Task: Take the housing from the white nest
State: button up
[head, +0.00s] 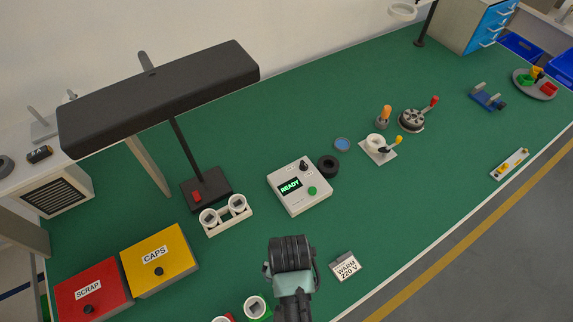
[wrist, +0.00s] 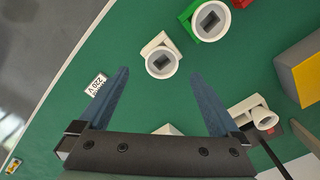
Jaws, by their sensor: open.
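The white nest (wrist: 151,47) is in the wrist view, upper middle. The housing (wrist: 174,63), a round white cup with a dark square inside, sits in it. My gripper (wrist: 160,76) is open and empty, its two blue-grey fingers apart on either side below the housing in the picture. The housing is not between the fingers. In the head view my gripper (head: 290,262) is at the bottom middle, and my arm hides the white nest and its housing.
A green nest (head: 264,316) with a white housing and a red one stand beside the white nest. A WARM 220 V label block (head: 345,266) lies to the right. The READY box (head: 300,190), white twin holder (head: 228,226) and yellow CAPS box (head: 160,262) stand farther off.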

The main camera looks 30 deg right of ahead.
jog(key=shift+w+f, duration=0.2)
jog(key=shift+f, duration=0.85)
jog(key=shift+f+p, duration=0.4)
jog(key=shift+f, duration=2.25)
jog(key=c, duration=1.4)
